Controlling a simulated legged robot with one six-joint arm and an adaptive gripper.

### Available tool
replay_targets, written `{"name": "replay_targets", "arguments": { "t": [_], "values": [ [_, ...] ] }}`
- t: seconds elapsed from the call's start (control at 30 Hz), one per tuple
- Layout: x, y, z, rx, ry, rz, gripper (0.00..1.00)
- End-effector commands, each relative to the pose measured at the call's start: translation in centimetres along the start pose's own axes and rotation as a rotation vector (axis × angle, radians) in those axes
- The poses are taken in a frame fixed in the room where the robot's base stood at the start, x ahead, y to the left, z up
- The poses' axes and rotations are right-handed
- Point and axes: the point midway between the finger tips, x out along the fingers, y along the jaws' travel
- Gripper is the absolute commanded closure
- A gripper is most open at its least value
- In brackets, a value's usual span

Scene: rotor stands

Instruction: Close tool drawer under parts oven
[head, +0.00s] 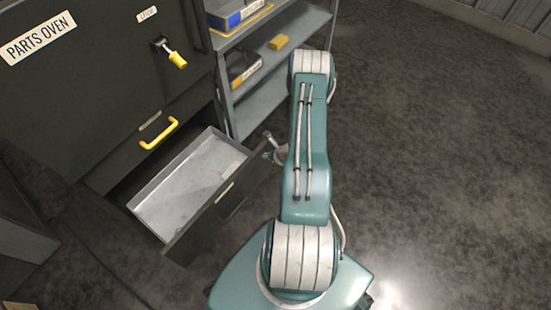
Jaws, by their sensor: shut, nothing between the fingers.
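The tool drawer (196,190) under the parts oven (90,75) is pulled well out. Its pale grey inside looks empty. Its dark front (210,222) faces the lower right and carries a dark handle and a small label. My gripper (272,147) shows only in part, just left of my teal arm, near the right end of the drawer front. It is shut with nothing in it. My arm hides the rest of it, and I cannot tell whether it touches the drawer.
A closed panel with a yellow handle (160,133) sits above the open drawer. The oven has a yellow-tipped lever (175,58). The floor (440,150) to the right is clear.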

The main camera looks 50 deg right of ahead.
Motion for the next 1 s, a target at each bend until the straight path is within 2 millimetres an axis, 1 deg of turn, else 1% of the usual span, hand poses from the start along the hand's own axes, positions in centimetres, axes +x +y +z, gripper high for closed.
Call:
{"name": "replay_targets", "arguments": {
  "t": [0.07, 0.2, 0.53, 0.67, 0.77, 0.87, 1.0],
  "values": [
    [0.7, 0.0, 0.6, -0.002, 0.000, 0.002, 1.00],
    [1.1, 0.0, 1.1, 0.001, 0.000, 0.000, 1.00],
    [1.2, 0.0, 1.2, 0.001, 0.000, 0.000, 1.00],
    [1.5, 0.0, 1.5, 0.000, 0.000, 0.001, 1.00],
    [2.1, 0.0, 2.1, -0.002, -0.001, 0.001, 1.00],
    [3.2, 0.1, 3.2, -0.004, -0.001, 0.002, 1.00],
    [5.4, 0.1, 5.5, -0.005, -0.002, 0.002, 1.00]
  ]
}}
